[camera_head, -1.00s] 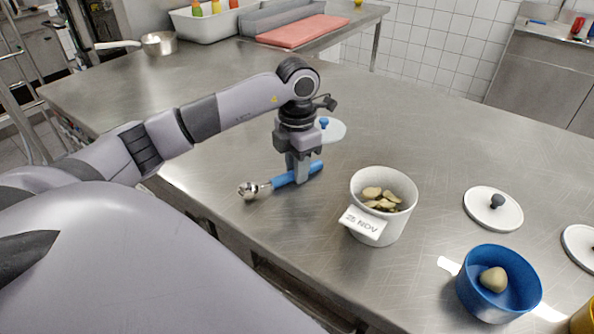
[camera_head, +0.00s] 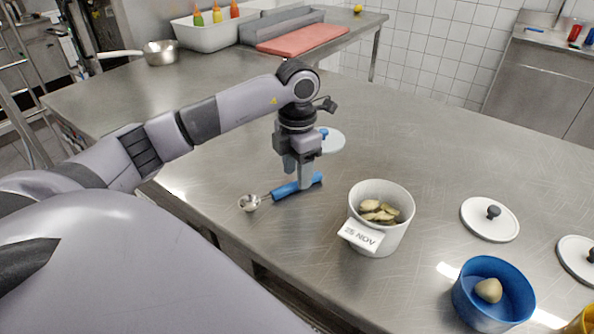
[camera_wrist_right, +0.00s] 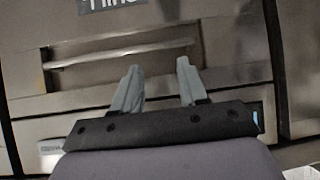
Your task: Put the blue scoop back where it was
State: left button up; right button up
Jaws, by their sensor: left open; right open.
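The blue scoop lies on the steel counter, its blue handle (camera_head: 288,190) pointing right and its metal bowl at the left end. My left gripper (camera_head: 297,181) is right at the handle, pointing down, with its fingers open. One finger overlaps the handle in the picture; I cannot tell whether it touches. My right gripper (camera_wrist_right: 157,85) shows only in the right wrist view, open and empty, in front of a steel cabinet front with a handle bar.
A white tub (camera_head: 377,243) with potato pieces and a date label stands right of the scoop. A blue bowl (camera_head: 462,296) holds one potato. White lids (camera_head: 489,226) lie at the right, and another (camera_head: 335,143) lies behind my left gripper. The counter's middle back is clear.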

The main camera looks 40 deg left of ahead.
pick_arm(q)
notch_tip(320, 180, up, 4)
jog(key=shift+f+p, duration=0.1)
jog(key=shift+p, duration=0.8)
notch_tip(320, 180, up, 6)
pick_arm(e)
notch_tip(320, 180, up, 3)
jog(key=shift+f, duration=0.2)
pick_arm(q)
jog(key=shift+s, duration=0.1)
pick_arm(e)
jog(key=shift+s, duration=0.1)
